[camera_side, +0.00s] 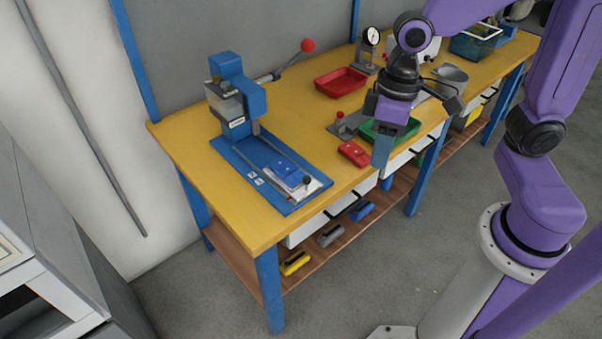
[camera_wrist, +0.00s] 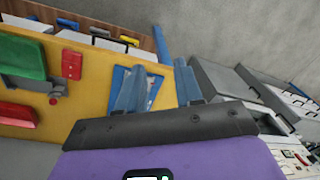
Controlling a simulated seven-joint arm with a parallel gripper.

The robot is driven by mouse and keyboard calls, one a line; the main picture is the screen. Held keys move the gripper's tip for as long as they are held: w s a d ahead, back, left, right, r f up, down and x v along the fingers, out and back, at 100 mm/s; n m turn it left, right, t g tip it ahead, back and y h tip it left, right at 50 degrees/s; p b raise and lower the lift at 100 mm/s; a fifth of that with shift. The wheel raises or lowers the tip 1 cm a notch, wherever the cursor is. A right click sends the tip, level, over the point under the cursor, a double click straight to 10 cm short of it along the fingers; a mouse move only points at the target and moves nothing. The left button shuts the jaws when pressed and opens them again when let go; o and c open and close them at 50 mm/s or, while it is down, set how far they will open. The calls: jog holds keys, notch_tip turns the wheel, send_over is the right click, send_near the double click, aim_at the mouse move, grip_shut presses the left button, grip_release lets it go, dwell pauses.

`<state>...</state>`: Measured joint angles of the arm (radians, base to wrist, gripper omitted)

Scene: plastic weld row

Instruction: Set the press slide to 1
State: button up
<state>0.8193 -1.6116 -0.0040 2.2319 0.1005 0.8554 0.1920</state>
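The blue press (camera_side: 237,90) stands on the left part of the yellow bench, with a red-knobbed lever. Its blue base (camera_side: 225,160) carries two rails running toward the front edge. The press slide (camera_side: 288,174), a blue plate with a black knob over a pale sheet, sits at the front end of the rails, away from the press head. Small pale marks lie beside the rails, too small to read. My gripper (camera_side: 383,155) is above the bench, right of the slide and apart from it. In the wrist view my gripper (camera_wrist: 158,66) has its two fingers spread and empty, partly covering the blue base.
A red box (camera_side: 353,153), a green tray (camera_side: 388,131) and a small red-knobbed fixture (camera_side: 341,122) stand right of the press. A red tray (camera_side: 341,82) lies behind. Open bench surface separates the base from the red box. Bins hang below the bench.

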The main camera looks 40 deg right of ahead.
jog(key=w+f+m, duration=0.1)
jog(key=w+m, duration=0.3)
jog(key=w, duration=0.4)
jog(key=m+y, duration=0.1)
jog(key=m, duration=0.3)
send_near(307, 176)
jog(key=shift+t, duration=0.3)
jog(key=f, duration=0.3)
jog(key=a+f, duration=0.1)
jog(key=f, duration=0.3)
jog(key=a+f, duration=0.1)
jog(key=f, duration=0.3)
jog(key=shift+c, duration=0.3)
grip_shut()
